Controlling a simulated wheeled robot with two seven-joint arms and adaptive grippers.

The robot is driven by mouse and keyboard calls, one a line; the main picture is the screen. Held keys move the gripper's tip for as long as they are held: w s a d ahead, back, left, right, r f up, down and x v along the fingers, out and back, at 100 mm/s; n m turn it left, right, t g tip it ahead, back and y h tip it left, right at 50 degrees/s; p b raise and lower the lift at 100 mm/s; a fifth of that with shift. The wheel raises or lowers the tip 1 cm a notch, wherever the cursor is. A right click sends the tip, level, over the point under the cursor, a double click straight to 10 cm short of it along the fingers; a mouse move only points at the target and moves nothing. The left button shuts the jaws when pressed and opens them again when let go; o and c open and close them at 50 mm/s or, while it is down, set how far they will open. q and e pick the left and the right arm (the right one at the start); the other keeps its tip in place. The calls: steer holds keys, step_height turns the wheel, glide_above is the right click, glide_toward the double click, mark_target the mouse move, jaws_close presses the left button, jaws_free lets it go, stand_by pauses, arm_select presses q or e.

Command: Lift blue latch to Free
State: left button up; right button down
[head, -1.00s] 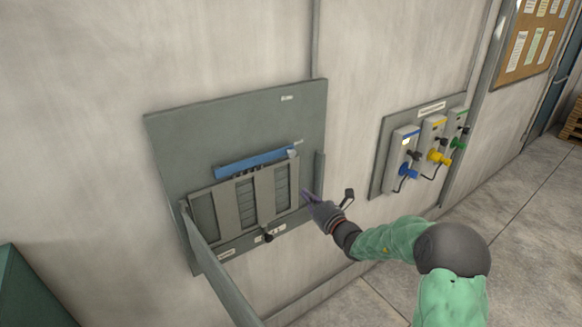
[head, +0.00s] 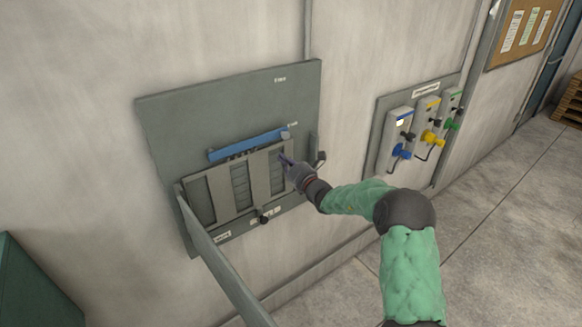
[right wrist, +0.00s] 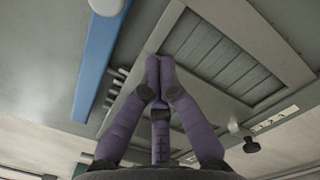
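The blue latch (head: 247,146) is a long blue bar on the grey wall panel (head: 225,105), lying above the slatted vents and tilted slightly up to the right. In the right wrist view it is a blue strip (right wrist: 98,60) with a pale knob at its upper end. My right gripper (head: 285,158) is just below the latch's right end in the head view. In the right wrist view its purple fingertips (right wrist: 158,75) are together with nothing seen between them. They are beside the latch, apart from it in that view. My left gripper is not in view. The panel's small labels cannot be read.
A grey flap (head: 225,265) juts out from the panel's lower left. A small black knob (head: 263,220) sits below the vents. A board with blue, yellow and green handled units (head: 421,130) hangs to the right.

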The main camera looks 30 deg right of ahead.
steer(key=r, duration=0.1)
steer(key=d+r, duration=0.1)
steer(key=r, duration=0.1)
steer(key=shift+w+d+r, duration=0.1)
steer(key=shift+w+d, duration=0.1)
steer(key=shift+d, duration=0.1)
steer(key=shift+r, duration=0.1)
steer(key=shift+d+r+n, duration=0.15)
steer(key=shift+r+n, duration=0.55)
steer(key=shift+r, duration=0.75)
step_height(320, 180, up, 12)
steer(key=n+b, duration=0.3)
steer(key=n, duration=0.4)
glide_above(285, 138)
steer(key=s+a, duration=0.3)
steer(key=shift+w+d+r+y, duration=0.15)
steer(key=shift+w+y, duration=0.05)
steer(key=shift+y, duration=0.1)
steer(key=shift+r, duration=0.1)
